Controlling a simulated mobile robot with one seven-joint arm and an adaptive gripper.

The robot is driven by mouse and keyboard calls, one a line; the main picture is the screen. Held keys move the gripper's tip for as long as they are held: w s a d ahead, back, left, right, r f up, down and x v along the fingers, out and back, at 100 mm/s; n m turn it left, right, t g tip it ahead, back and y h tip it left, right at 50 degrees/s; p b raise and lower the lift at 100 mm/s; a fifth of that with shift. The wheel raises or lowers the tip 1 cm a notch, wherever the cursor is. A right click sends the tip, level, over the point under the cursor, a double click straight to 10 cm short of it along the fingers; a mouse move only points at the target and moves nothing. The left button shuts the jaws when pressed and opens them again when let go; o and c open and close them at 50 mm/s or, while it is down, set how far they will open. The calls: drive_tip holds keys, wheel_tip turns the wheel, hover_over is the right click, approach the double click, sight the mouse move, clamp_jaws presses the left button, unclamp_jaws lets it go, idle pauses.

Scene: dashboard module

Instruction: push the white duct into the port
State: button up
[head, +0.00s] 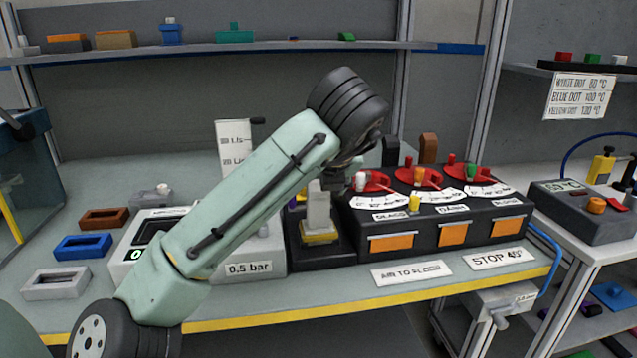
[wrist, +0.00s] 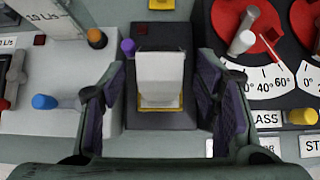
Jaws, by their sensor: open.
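The white duct (head: 318,208) stands upright on the black block at the middle of the bench, with a yellow edge (head: 319,238) around its foot. In the wrist view the white duct (wrist: 160,78) is seen from above, and yellow shows along its lower end. I take the yellow-edged place to be the port; how deep the duct sits in it is hidden. My gripper (wrist: 160,98) is open, with one dark finger on each side of the duct and a gap on both sides. In the head view my gripper (head: 340,172) is above the duct, partly hidden by my wrist.
A black console (head: 430,222) with red dials stands close on the right. A white unit marked 0.5 bar (head: 248,268) stands on the left. Brown, blue and white trays (head: 83,246) lie at the left end. The bench's front edge is yellow (head: 400,300).

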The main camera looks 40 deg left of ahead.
drive_tip(key=v, duration=1.1)
